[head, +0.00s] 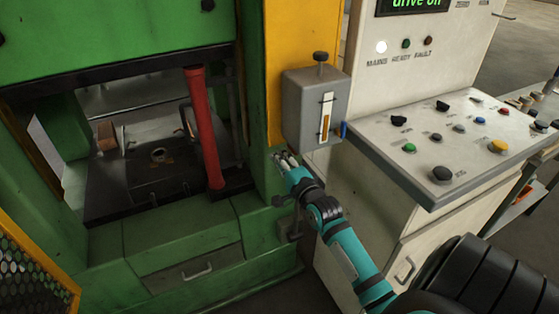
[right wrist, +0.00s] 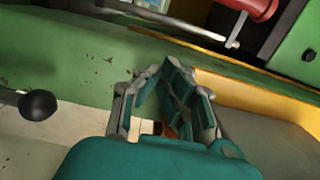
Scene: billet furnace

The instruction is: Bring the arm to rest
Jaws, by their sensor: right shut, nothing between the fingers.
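My right arm comes in from the lower right in the head view, teal with black joints. Its gripper (head: 284,160) is in front of the green machine's right post, just below a grey box (head: 318,105) with a sight glass. In the right wrist view the gripper (right wrist: 165,75) shows its two fingers close together at the tips, with nothing held between them. The green post fills the background there, and I cannot tell from these views whether the fingers touch it. My left gripper is not in view.
A white control desk (head: 455,140) with several buttons stands right of the arm. A red cylinder (head: 204,125) stands in the machine's opening. A black ball-ended lever (right wrist: 38,105) is left of the gripper in the right wrist view. Yellow mesh guard (head: 35,265) stands at lower left.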

